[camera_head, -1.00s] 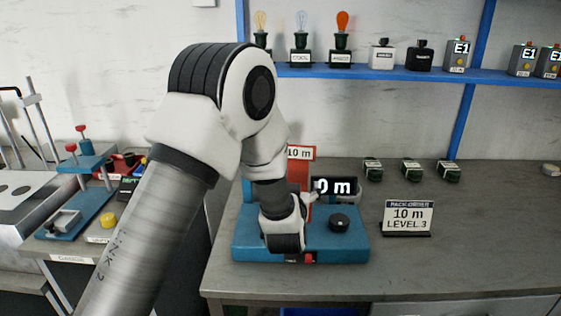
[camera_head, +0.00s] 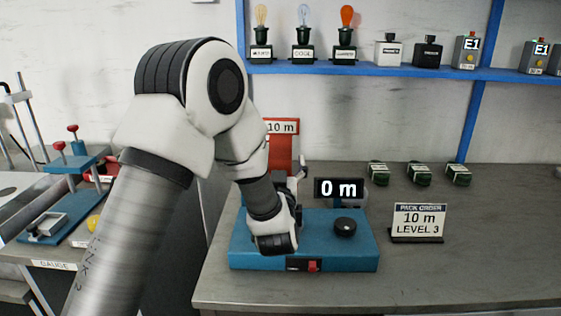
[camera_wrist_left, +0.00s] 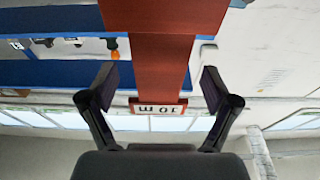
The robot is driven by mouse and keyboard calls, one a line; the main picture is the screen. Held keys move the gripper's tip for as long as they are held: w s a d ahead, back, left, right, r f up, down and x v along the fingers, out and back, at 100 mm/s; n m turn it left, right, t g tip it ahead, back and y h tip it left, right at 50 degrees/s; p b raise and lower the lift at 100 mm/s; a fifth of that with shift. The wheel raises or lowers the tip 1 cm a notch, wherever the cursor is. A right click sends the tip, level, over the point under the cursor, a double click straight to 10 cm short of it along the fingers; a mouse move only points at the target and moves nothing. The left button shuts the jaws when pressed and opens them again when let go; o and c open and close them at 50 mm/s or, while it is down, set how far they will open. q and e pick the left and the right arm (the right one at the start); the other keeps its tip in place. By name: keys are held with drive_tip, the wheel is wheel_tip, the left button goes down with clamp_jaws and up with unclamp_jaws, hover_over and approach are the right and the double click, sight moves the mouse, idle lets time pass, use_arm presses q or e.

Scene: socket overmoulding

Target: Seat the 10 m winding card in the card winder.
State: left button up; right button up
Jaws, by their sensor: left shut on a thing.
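The red 10 m winding card (camera_head: 280,154) stands upright over the back left of the blue card winder (camera_head: 330,256), its white label at the top. My left gripper (camera_head: 288,180) is shut on the card. In the left wrist view, the card (camera_wrist_left: 160,62) runs between the two fingers of the left gripper (camera_wrist_left: 159,82), and its label is upside down. The arm hides the card's lower end, so I cannot tell whether it touches the winder. The winder has a black knob, a red switch and a display (camera_head: 338,188) reading 0 m. My right gripper is not in view.
A pack order sign (camera_head: 418,220) reading 10 m, level 3 stands right of the winder. Several small dark green parts (camera_head: 419,173) lie behind it. A blue shelf (camera_head: 370,68) with lamps and boxes hangs above. The bench's right front is clear.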

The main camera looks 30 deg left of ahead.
use_arm(q)
wheel_tip(320, 180, down, 3)
drive_tip(key=shift+w+f+b, duration=0.1)
drive_tip(key=shift+f+b, duration=0.05)
drive_tip(key=shift+b, duration=0.75)
idle(0.8)
drive_tip(key=shift+f+b, duration=2.1)
drive_tip(key=shift+f, duration=0.35)
drive_tip(key=shift+r, duration=0.2)
wheel_tip(320, 180, up, 4)
drive_tip(key=p, duration=0.3)
idle(1.5)
drive_tip(key=shift+f+b, duration=1.3)
drive_tip(key=shift+f, duration=0.35)
